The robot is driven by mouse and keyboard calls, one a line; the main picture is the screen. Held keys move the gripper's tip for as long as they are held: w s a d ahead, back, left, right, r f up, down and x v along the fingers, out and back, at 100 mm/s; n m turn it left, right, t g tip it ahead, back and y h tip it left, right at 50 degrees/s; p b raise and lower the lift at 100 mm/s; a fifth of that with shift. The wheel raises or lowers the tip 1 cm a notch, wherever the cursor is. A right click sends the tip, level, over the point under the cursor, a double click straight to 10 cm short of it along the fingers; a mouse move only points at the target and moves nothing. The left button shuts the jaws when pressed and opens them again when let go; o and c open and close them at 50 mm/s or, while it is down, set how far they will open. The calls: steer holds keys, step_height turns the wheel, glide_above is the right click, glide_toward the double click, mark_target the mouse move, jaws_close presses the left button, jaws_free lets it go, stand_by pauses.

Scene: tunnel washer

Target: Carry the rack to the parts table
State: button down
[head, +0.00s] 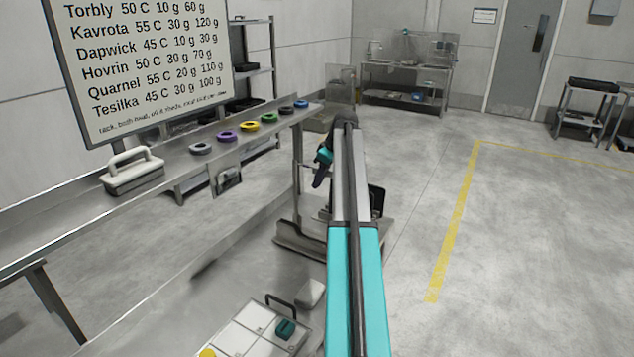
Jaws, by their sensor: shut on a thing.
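My gripper (319,182), dark with a teal part at the wrist, points down at the far end of my arm. It is shut; my arm hides much of what it holds. A black thing (377,201) shows just right of the arm, partly behind it, and looks like the rack; its contact with the fingers is hidden. A steel table (408,98) with equipment stands at the far wall. A smaller table (584,119) with a black tray (593,85) stands at the right. I cannot tell which is the parts table.
A steel shelf (60,222) at the left carries a grey handled box (134,172) and several coloured rings (249,126). A sign (150,65) hangs above. A white panel (240,333) lies below. Open floor with a yellow line (455,218) stretches right, toward a grey door (523,60).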

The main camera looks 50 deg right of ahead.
steer(key=shift+f, duration=0.2)
stand_by(0.6)
steer(key=c, duration=1.8)
jaws_free()
steer(key=b+v, duration=0.3)
steer(key=v, duration=0.9)
steer(key=shift+s+r, duration=0.15)
steer(key=shift+s+r+b, duration=0.3)
steer(key=shift+r, duration=0.35)
